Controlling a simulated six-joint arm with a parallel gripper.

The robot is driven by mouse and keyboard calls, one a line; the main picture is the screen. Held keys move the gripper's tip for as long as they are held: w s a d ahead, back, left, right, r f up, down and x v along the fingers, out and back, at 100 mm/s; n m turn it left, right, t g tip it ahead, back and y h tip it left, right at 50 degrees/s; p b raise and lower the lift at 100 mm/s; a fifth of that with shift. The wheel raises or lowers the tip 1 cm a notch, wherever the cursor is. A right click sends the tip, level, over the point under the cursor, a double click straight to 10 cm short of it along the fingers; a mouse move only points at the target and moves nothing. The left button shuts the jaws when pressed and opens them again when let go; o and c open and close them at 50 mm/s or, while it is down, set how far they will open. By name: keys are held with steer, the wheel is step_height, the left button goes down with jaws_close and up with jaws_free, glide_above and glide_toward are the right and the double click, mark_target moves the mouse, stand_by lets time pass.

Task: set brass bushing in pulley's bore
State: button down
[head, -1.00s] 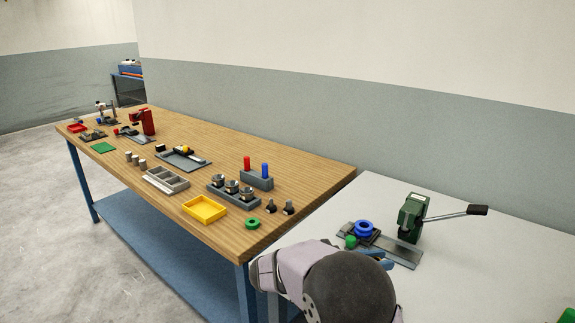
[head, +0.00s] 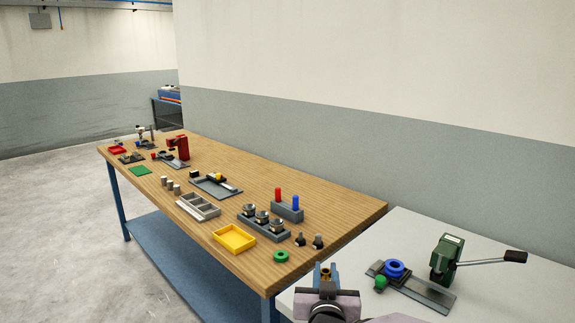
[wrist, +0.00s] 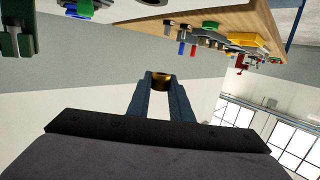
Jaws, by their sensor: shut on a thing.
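My gripper (head: 325,272) is at the bottom centre of the head view, fingers up, in front of the corner where the two tables meet.
A green press (head: 446,258) with a long lever (head: 515,256) stands beside the pulley, and a green knob (head: 380,282) is in front. The wooden table (head: 330,224) at left holds a yellow tray (head: 234,238), a green ring (head: 281,256) and several fixtures.

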steer(key=s+f+y, duration=0.1)
steer(key=s+a+f+n+y+p, duration=0.1)
steer(key=f, duration=0.1)
steer(key=s+a+f+n+y+p, duration=0.1)
steer(key=f, duration=0.1)
steer(key=shift+a+f, duration=0.2)
steer(key=shift+m+h, duration=0.3)
steer(key=shift+h, duration=0.1)
steer(key=s+d+f+p, duration=0.1)
steer(key=d+p, duration=0.1)
steer(key=s+d+f+p, duration=0.2)
steer(key=p, duration=0.1)
steer(key=s+d+f+p, duration=0.1)
steer(key=s+d+p, duration=0.1)
steer(key=d, duration=0.1)
steer(key=shift+d+f, duration=0.1)
steer(key=shift+f, duration=0.15)
steer(key=shift+d+r+h+p, duration=0.25)
steer(key=shift+d+h+p, duration=0.05)
steer(key=shift+d+p, duration=0.25)
